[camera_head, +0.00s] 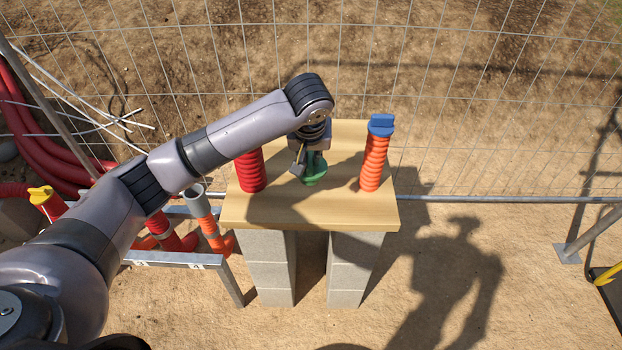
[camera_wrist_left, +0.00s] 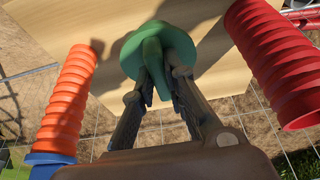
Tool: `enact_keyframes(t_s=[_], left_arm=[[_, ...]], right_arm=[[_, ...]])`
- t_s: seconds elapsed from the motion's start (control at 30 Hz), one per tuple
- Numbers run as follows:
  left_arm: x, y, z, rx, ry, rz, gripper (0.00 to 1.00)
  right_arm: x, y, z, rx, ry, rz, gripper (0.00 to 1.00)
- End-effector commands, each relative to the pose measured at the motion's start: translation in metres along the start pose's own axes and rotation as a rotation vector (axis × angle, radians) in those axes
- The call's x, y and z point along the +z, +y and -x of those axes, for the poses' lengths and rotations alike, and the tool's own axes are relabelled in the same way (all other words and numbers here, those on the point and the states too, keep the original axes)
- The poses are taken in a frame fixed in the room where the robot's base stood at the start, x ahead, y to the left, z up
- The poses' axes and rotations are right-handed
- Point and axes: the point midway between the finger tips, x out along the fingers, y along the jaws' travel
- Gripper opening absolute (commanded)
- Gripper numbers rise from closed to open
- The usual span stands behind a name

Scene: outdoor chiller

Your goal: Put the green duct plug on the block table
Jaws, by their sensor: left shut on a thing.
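The green duct plug (camera_head: 314,172) is over the wooden top of the block table (camera_head: 300,213), between two upright ducts. My left gripper (camera_head: 303,162) comes down from above and is shut on the plug. In the left wrist view the fingers (camera_wrist_left: 158,85) grip the green stem, and the round green flange (camera_wrist_left: 168,40) faces the wood (camera_wrist_left: 55,25). I cannot tell whether the plug touches the wood. My right gripper is not in view.
A red corrugated duct (camera_head: 250,172) stands left on the table; an orange one (camera_head: 374,163) with a blue plug (camera_head: 381,125) stands right. A metal rack (camera_head: 180,259) with more ducts is left of the table. A wire fence (camera_head: 450,100) runs behind. The table's front strip is clear.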

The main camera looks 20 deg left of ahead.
Motion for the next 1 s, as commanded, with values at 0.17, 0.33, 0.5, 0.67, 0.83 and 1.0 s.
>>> enact_keyframes(t_s=[0.17, 0.33, 0.5, 0.67, 0.83, 1.0], left_arm=[[0.010, -0.001, -0.028, -0.001, 0.001, 0.001, 0.00], [0.015, 0.000, -0.042, -0.001, 0.000, 0.001, 0.00], [0.024, 0.000, -0.066, -0.001, 0.000, 0.001, 0.00], [0.027, 0.000, -0.075, 0.001, 0.002, 0.001, 0.00], [0.027, 0.000, -0.074, 0.001, 0.002, 0.000, 0.00], [0.028, 0.000, -0.077, 0.001, 0.000, 0.000, 0.13]], right_arm=[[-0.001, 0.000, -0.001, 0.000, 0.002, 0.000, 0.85], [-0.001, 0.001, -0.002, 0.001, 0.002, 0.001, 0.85], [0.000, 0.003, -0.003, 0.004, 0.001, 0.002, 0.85], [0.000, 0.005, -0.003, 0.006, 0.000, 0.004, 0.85], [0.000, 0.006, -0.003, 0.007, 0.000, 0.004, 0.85], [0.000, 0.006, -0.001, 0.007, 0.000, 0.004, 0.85]])
